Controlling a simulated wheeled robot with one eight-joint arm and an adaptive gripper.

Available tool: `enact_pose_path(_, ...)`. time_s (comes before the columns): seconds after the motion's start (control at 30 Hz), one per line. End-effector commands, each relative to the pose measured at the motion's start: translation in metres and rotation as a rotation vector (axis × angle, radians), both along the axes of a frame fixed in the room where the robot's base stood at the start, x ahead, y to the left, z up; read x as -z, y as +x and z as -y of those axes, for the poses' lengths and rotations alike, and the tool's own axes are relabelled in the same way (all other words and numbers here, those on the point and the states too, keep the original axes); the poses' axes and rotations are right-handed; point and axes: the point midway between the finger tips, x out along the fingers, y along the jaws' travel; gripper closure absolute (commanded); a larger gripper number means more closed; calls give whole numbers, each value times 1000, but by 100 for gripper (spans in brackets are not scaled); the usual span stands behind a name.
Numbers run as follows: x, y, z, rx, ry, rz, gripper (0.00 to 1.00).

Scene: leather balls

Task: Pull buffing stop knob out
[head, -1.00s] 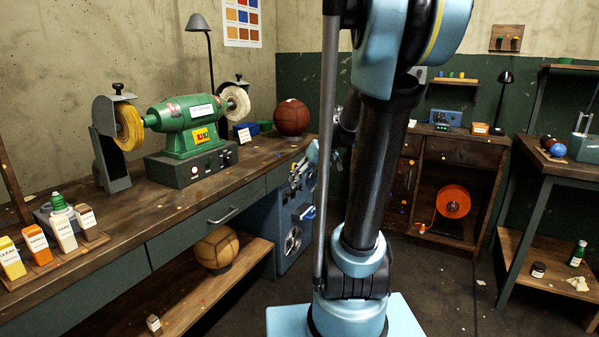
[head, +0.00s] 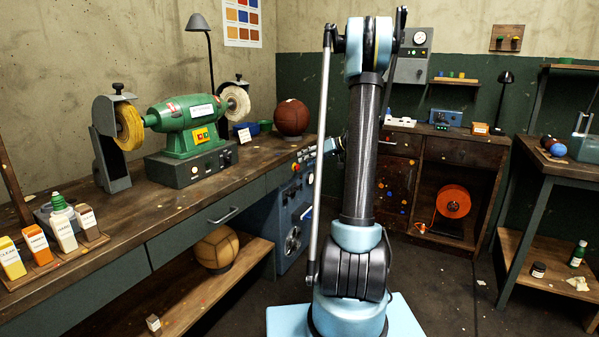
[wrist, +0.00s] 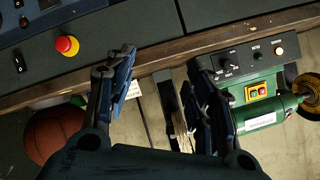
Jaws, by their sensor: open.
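A red mushroom knob on a yellow collar (wrist: 67,45) stands on a dark panel at the upper left of the wrist view. The green buffing machine (head: 190,125) sits on the left bench; its base has small black knobs, and its body has a red and yellow switch plate (head: 202,135). The machine also shows at the right of the wrist view (wrist: 265,112). My gripper (wrist: 160,62) is open and empty, with the red knob to the left of its fingers and apart from them. In the head view my gripper is mostly hidden behind my arm.
The wooden bench (head: 100,225) runs along the left. A blue cabinet (head: 290,225) with controls stands at its far end, below a brown ball (head: 291,117). A yellow ball (head: 217,247) lies on the lower shelf.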

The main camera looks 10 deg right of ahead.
Motion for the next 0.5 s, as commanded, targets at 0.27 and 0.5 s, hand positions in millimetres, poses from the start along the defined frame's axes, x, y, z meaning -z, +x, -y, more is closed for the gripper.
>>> enact_pose_path(0.27, 35, 60, 40, -7, 88, 157, 51)
enact_pose_path(0.5, 72, 99, 79, 0, 155, 305, 51)
